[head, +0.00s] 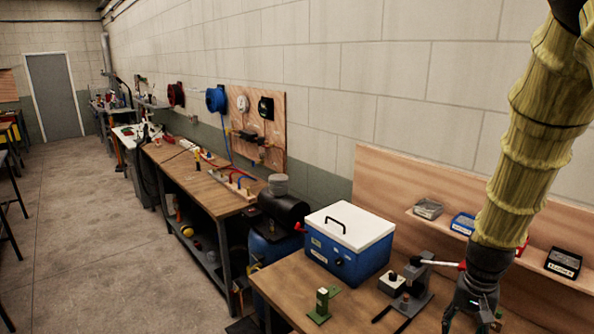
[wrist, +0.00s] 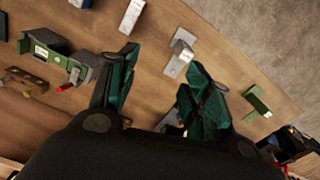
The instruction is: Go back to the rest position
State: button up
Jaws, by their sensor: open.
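My gripper (wrist: 158,85) shows in the wrist view with its two dark green fingers apart and nothing between them. It is above a wooden workbench (wrist: 145,65). In the head view my gripper (head: 472,312) is at the lower right, in front of the bench's back board, and its lower part is cut off by the frame edge. My arm in a yellow sleeve comes down to it from the upper right.
A blue box with a white lid (head: 350,240) stands on the bench (head: 285,285). A small green fixture (head: 321,305) and a grey press-like tool (head: 412,285) are near my gripper. A shelf with small bins (head: 428,208) runs along the board. Open floor (head: 110,250) lies left.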

jog(key=s+a+f+n, duration=0.15)
jog(key=s+f, duration=0.25)
jog(key=f, duration=0.4)
jog(key=s+a+f+n+h, duration=0.15)
jog(key=s+f, duration=0.25)
jog(key=f, duration=0.4)
jog(key=s+a+f+n, duration=0.1)
jog(key=s+a+f, duration=0.25)
jog(key=f, duration=0.45)
jog(key=s+a+f+n+y, duration=0.1)
jog(key=s+a+f, duration=0.35)
jog(key=s, duration=0.45)
jog(key=s+a+f+n+y, duration=0.1)
jog(key=s+a+f, duration=0.2)
jog(key=s+f, duration=0.45)
notch_tip(320, 180, down, 13)
jog(key=s+b, duration=0.1)
jog(key=b, duration=1.4)
jog(key=shift+s, duration=0.25)
